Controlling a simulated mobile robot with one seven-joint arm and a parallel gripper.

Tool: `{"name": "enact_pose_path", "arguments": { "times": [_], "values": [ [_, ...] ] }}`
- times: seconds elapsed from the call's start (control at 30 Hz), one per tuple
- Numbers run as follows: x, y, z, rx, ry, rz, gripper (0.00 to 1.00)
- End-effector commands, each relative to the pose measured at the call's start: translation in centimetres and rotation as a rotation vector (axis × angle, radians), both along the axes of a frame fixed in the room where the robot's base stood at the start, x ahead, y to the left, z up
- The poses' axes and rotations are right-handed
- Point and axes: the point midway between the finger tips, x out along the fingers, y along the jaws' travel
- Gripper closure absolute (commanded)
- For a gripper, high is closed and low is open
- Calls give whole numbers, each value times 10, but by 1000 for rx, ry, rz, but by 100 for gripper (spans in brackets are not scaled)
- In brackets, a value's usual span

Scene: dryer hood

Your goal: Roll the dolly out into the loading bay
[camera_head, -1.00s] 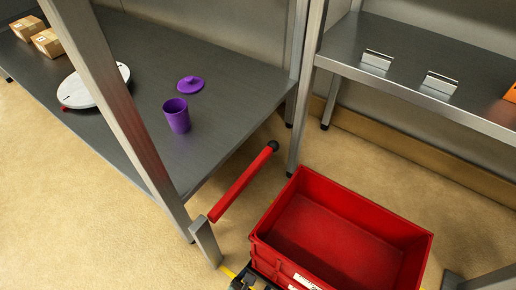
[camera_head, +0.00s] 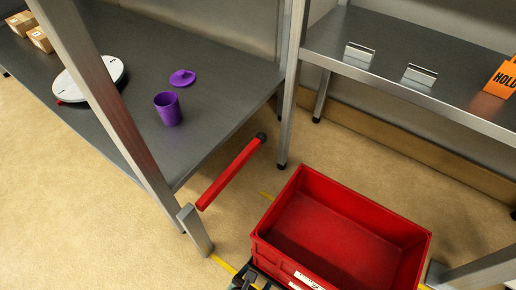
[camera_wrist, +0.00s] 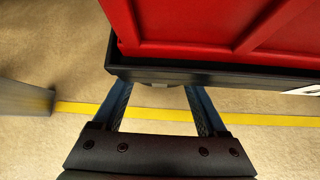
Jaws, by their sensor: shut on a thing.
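The dolly (camera_wrist: 220,70) is a low black platform under a red crate (camera_head: 340,235). Its dark edge runs across the wrist view, and the crate (camera_wrist: 200,25) sits on top. The crate looks empty in the head view. My gripper (camera_wrist: 158,92) reaches the near edge of the dolly with a finger on each side, shut on a part of it mostly hidden beneath the edge. In the head view, my gripper (camera_head: 248,280) is partly cut off at the bottom, at the crate's lower left. A yellow floor line (camera_wrist: 75,108) crosses beneath my fingers.
Another metal leg (camera_head: 470,270) is close at the crate's right. Open floor lies at lower left.

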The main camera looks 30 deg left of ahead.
Motion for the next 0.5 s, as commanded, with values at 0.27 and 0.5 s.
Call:
{"name": "enact_pose_path", "arguments": {
  "times": [0.27,0.5],
  "values": [
    [0,-1,-1,-1,1,-3,18],
    [0,-1,0,1,0,-2,0]
  ]
}}
